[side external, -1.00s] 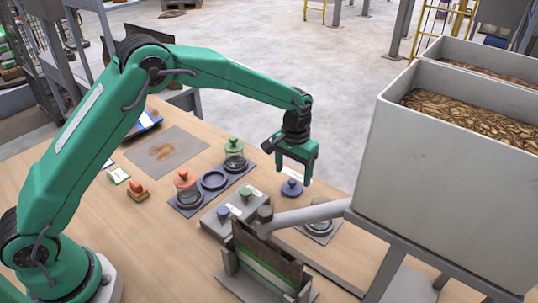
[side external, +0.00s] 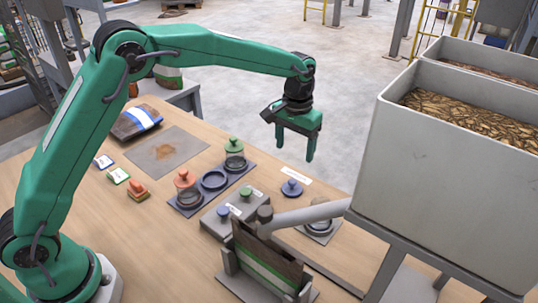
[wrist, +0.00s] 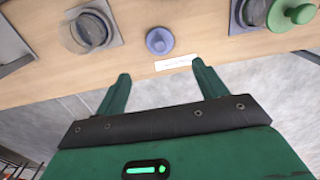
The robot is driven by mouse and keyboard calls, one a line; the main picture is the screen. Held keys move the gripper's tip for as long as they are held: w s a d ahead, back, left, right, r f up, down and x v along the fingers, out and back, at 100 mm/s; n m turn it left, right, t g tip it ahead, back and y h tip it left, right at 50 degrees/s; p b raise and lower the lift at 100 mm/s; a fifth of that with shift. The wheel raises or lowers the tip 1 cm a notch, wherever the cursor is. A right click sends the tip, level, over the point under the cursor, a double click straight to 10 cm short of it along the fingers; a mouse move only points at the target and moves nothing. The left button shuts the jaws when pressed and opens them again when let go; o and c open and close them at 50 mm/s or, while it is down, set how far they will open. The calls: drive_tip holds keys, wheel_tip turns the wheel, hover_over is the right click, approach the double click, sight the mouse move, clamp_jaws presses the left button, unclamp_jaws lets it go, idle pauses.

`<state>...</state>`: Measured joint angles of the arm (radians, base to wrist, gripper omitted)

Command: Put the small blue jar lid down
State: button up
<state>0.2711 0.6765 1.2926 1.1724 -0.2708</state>
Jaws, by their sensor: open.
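The small blue jar lid (side external: 291,187) lies on the wooden table, knob up, beside a white label strip (side external: 296,175). It also shows in the wrist view (wrist: 159,41), beyond my fingertips. My gripper (side external: 294,150) is open and empty, raised in the air above the lid and clear of it. Both fingers show apart in the wrist view (wrist: 160,72), with nothing between them. An open glass jar (side external: 319,228) stands on a dark base to the right of the lid, partly under the grey chute.
A rack (side external: 213,180) holds jars with green and red lids. A grey box (side external: 237,216) with blue and green knobs stands in front. A bag (side external: 262,265) sits in a holder under the chute (side external: 305,213).

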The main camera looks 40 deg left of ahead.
drive_tip(key=s+a+r+t, duration=0.3)
drive_tip(key=s+a+r, duration=0.7)
drive_tip(key=s+r, duration=0.4)
drive_tip(key=s+a+f+t, duration=0.1)
drive_tip(key=s+a, duration=0.1)
drive_tip(key=s, duration=0.6)
drive_tip(key=s+a+f+t, duration=0.1)
drive_tip(key=s+a, duration=0.2)
drive_tip(key=s, duration=0.6)
drive_tip(key=shift+s+t, duration=0.3)
drive_tip(key=shift+f, duration=0.1)
